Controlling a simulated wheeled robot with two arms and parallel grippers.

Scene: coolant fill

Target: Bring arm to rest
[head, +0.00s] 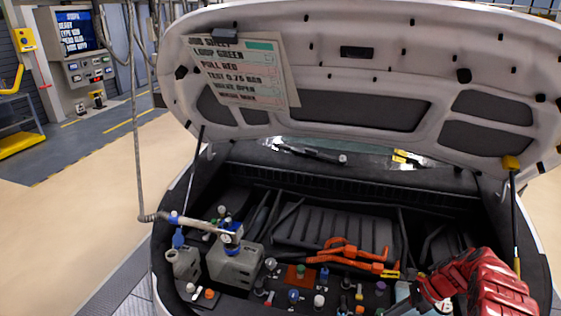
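My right arm, red and black, reaches in from the lower right over the engine bay. Its gripper (436,297) is low over the right part of the bay, small and dark, and its fingers cannot be made out clearly. My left gripper is out of view. A hose (136,130) hangs down on the left, and its pale, blue-banded end piece (200,224) runs to a blue fitting (231,238) on top of a grey tank (236,263). A smaller grey container (184,263) with a blue part above it stands to the left of the tank.
The raised hood (357,55) spans the top, with an instruction sheet (240,72) on its underside. Orange cables (350,252) and several coloured caps lie in the bay. A hood strut (515,215) stands at the right. A console with a screen (74,31) is at the back left.

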